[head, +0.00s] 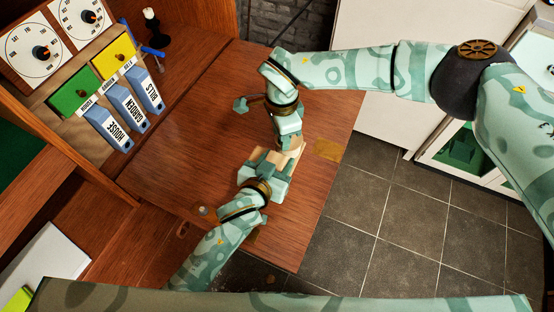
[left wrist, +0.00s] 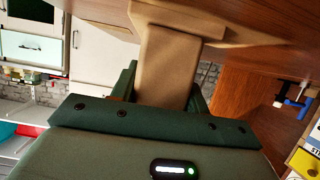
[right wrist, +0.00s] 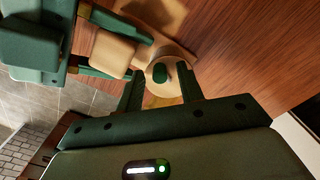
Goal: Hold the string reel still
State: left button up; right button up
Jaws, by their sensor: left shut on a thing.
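The string reel (head: 294,162) is a pale wooden piece on the teak surface, partly hidden by my grippers in the head view. In the left wrist view its pale block (left wrist: 168,62) sits between the fingers of my left gripper (left wrist: 165,90), which is shut on it. In the head view my left gripper (head: 268,168) comes from below. In the right wrist view a round pale end (right wrist: 165,75) with a green knob (right wrist: 160,72) shows at the fingertips of my right gripper (right wrist: 160,90). Those fingers stand apart, so it is open; whether they touch the round end is unclear.
Blue labelled binders (head: 130,104), green and yellow boxes (head: 72,90) and dials (head: 36,50) stand at the left. The teak surface (head: 190,130) is bare left of my grippers. Its right edge drops to grey floor tiles (head: 400,220).

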pick_arm(q)
jog(key=shift+f, duration=0.1)
pick_arm(e)
jog(key=shift+r, duration=2.95)
pick_arm(q)
jog(key=o, duration=0.7)
pick_arm(e)
jog(key=shift+r, duration=0.1)
pick_arm(q)
jog(key=shift+r+p, duration=0.9)
jog(key=shift+p, duration=0.05)
pick_arm(e)
jog(key=shift+r, duration=1.3)
pick_arm(q)
jog(key=o, duration=0.6)
pick_arm(e)
jog(key=shift+f, duration=0.1)
